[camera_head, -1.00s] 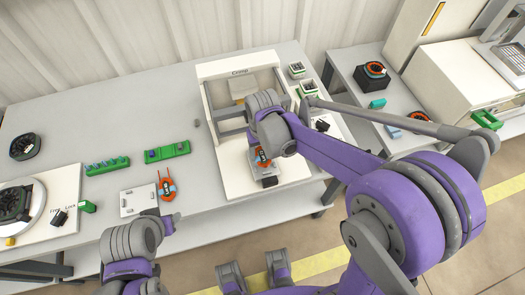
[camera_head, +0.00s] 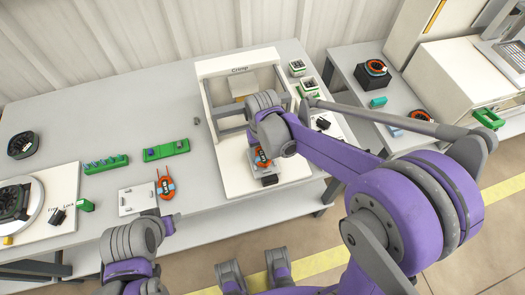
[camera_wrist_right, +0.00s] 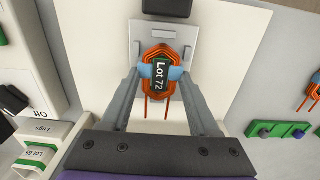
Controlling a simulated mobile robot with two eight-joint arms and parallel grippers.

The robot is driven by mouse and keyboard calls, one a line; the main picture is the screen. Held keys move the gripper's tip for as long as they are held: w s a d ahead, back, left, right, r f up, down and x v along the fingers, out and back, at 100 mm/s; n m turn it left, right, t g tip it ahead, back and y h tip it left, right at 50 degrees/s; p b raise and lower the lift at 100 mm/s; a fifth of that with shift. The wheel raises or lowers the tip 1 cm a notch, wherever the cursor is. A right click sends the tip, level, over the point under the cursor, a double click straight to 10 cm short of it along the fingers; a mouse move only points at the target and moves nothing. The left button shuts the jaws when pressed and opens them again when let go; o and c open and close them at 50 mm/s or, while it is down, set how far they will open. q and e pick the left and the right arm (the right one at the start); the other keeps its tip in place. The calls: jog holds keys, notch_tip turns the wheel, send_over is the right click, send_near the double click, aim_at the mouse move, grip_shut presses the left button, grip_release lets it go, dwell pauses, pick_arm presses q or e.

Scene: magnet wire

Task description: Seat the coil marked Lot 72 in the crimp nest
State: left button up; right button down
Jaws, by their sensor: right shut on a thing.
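The coil marked Lot 72 (camera_wrist_right: 160,72) is an orange wire winding with a dark label and two wire leads, seen in the right wrist view. My right gripper (camera_wrist_right: 160,74) is shut on it, with light blue pads on both sides. It shows small in the head view (camera_head: 262,157). The crimp nest (camera_wrist_right: 147,31) is a grey plate with a black block beyond it, on the white crimp station (camera_head: 230,178). The coil overlaps the plate; whether it touches, I cannot tell. My left gripper (camera_head: 166,226) is low in the head view, its fingers unclear.
Another orange coil (camera_head: 165,186) lies beside a light plate (camera_head: 138,198) on the bench. Green racks (camera_head: 166,149) stand left of the station. Uprights of the crimp frame (camera_head: 208,100) stand close to my right gripper. Green-edged bins (camera_head: 307,87) are at its right.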

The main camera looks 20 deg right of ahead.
jog(key=shift+f, duration=0.35)
jog(key=shift+c, duration=0.3)
grip_release()
jog(key=shift+r, duration=0.1)
jog(key=shift+r+p, duration=1.5)
jog(key=shift+r, duration=0.95)
notch_tip(320, 180, up, 11)
jog(key=p, duration=0.1)
